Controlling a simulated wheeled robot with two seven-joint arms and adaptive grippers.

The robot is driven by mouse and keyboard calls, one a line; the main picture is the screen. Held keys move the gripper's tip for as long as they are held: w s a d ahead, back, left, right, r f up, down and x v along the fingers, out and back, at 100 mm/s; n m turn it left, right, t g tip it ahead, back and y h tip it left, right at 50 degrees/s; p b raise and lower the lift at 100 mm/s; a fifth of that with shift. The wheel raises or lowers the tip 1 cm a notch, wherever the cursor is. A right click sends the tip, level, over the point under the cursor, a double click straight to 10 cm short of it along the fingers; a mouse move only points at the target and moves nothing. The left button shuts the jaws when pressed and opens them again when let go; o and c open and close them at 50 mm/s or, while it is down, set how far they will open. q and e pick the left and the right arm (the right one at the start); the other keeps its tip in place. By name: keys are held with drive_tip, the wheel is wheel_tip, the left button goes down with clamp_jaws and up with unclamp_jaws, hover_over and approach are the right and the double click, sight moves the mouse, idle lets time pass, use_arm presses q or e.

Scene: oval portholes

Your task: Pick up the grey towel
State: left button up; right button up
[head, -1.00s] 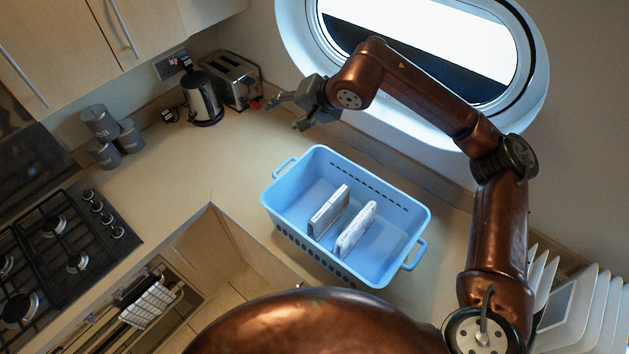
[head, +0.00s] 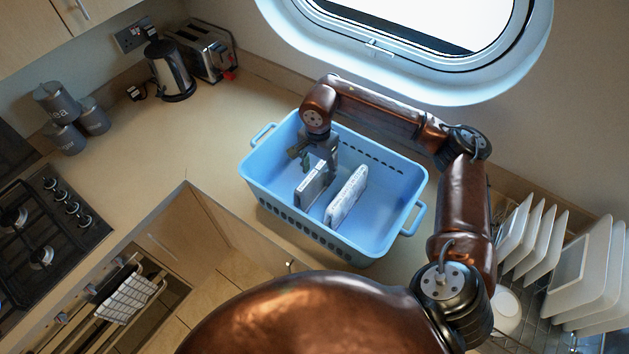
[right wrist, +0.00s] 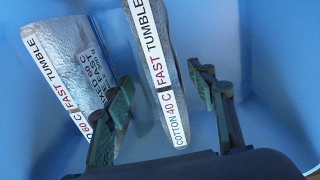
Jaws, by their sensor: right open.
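The left grey towel (head: 312,185) looks darker; the right one (head: 346,194) looks paler and mottled. My right gripper (head: 303,158) is open, pointing down inside the basket over the far end of the left towel. In the right wrist view, my open fingers (right wrist: 162,80) lie either side of one grey towel (right wrist: 157,60), with no clear contact. The other towel (right wrist: 68,62) is at left, partly behind the left finger. My left gripper is not in view.
The blue basket (head: 400,222) has high walls close around my gripper. A kettle (head: 170,70), toaster (head: 205,52) and grey canisters (head: 62,120) stand on the counter at left. A rack of white plates (head: 535,235) stands at right. Counter left of the basket is clear.

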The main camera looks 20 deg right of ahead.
wheel_tip(320, 180, down, 4)
drive_tip(key=shift+w+f+p, duration=0.1)
drive_tip(key=shift+w+p, duration=0.05)
drive_tip(key=shift+p, duration=0.15)
drive_tip(key=shift+c, duration=0.3)
clamp_jaws()
